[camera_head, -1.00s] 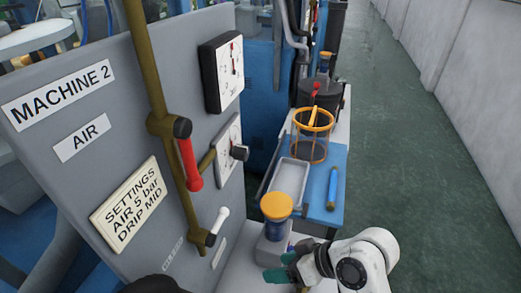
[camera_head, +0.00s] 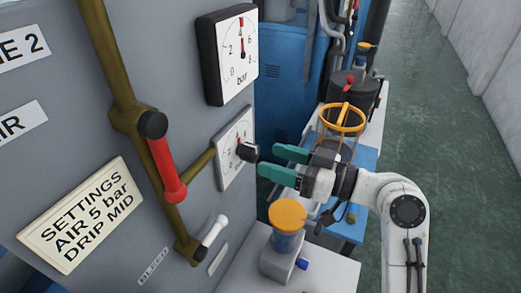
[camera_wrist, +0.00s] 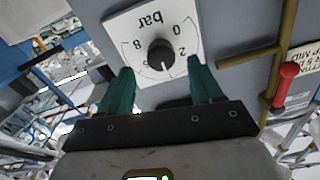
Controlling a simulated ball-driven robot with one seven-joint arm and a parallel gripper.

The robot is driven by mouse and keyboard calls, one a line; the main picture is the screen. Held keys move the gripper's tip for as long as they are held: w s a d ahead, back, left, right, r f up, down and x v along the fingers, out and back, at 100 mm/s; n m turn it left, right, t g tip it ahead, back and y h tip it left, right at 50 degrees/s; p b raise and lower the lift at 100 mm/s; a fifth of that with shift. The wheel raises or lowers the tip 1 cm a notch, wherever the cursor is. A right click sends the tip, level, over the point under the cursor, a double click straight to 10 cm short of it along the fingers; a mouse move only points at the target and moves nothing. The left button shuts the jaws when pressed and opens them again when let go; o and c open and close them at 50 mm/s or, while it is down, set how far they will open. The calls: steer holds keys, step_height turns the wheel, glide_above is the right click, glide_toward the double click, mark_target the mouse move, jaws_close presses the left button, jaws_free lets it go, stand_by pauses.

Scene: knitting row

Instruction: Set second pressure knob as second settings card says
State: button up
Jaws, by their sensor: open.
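The second settings card (camera_head: 82,215) on the panel reads SETTINGS, AIR 5 bar, DRIP MID. The pressure knob (camera_head: 248,152) is black and stands out from a white square dial plate (camera_head: 228,172). In the wrist view the knob (camera_wrist: 160,54) is seen head-on, with the dial upside down and a light mark low on the knob, roughly toward the 4. My gripper (camera_head: 269,160) has green fingers, open and empty. They point at the knob from its right, one on each side in the wrist view (camera_wrist: 159,68), apparently just short of it.
A square gauge (camera_head: 232,58) above the knob has a red needle pointing about straight up, near 4. A red-handled lever (camera_head: 165,170) on a brass pipe stands left of the knob. A yellow-capped oiler (camera_head: 287,225) stands below my gripper. A wire basket (camera_head: 340,125) is behind it.

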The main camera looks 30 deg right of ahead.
mark_target(257, 155)
steer(key=shift+p+x, duration=0.35)
steer(key=shift+x, duration=1.75)
steer(key=c, duration=1.1)
